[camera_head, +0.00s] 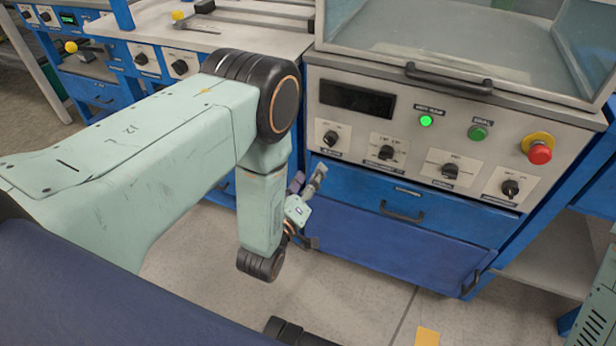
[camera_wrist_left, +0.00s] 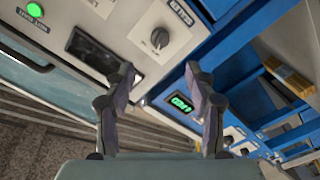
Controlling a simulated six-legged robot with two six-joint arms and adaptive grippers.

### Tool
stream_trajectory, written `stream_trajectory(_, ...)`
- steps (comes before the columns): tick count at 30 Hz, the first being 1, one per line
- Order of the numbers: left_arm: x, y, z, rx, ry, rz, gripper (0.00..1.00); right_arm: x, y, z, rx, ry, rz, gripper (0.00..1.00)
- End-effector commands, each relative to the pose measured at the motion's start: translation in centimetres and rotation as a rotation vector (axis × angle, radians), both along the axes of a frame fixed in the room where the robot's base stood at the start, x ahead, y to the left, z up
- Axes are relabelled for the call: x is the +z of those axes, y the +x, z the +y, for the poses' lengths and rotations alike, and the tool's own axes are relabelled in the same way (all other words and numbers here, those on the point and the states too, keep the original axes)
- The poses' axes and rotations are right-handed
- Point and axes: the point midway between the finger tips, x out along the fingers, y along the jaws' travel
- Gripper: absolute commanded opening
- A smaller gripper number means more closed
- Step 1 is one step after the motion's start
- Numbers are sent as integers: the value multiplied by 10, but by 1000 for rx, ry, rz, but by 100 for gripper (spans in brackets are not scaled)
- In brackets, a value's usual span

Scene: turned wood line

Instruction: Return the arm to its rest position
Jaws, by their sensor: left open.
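My left arm comes in from the left in the head view, pale green with black joints, and bends down in front of the machine. My left gripper (camera_head: 318,182) is small and partly hidden behind my arm there, near the front of the blue drawer. In the left wrist view, the left gripper (camera_wrist_left: 160,85) has its two dark fingers apart with nothing between them. Beyond the fingers lie the panel with a dark display and a knob. My right gripper is not in view.
The machine's control panel (camera_head: 350,135) has several knobs, a lit green lamp (camera_head: 426,121) and a red stop button (camera_head: 540,153). A handle (camera_head: 449,78) sits above it. A blue drawer (camera_head: 450,215) is below.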

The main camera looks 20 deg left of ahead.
Motion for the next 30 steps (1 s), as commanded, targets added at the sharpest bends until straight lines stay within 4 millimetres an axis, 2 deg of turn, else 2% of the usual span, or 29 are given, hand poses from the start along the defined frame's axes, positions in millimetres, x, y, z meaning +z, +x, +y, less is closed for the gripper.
stream_trajectory(13,-1,0,0,0,14,4,56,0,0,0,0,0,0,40)
stream_trajectory(14,-3,0,0,0,32,12,56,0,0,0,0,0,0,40)
stream_trajectory(17,-28,-6,0,-10,129,125,56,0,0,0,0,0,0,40)
stream_trajectory(20,-72,-39,3,-49,267,351,56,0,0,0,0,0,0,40)
stream_trajectory(21,-89,-57,5,-73,322,452,56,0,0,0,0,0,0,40)
stream_trajectory(23,-111,-88,10,-116,399,602,56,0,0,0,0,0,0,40)
stream_trajectory(24,-122,-111,14,-150,445,700,56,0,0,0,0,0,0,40)
stream_trajectory(26,-136,-148,18,-208,505,844,56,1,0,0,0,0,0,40)
stream_trajectory(27,-141,-174,21,-250,539,935,56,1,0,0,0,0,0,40)
stream_trajectory(29,-145,-213,25,-318,579,1066,56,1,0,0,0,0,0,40)
stream_trajectory(30,-145,-239,27,-364,598,1149,56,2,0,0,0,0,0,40)
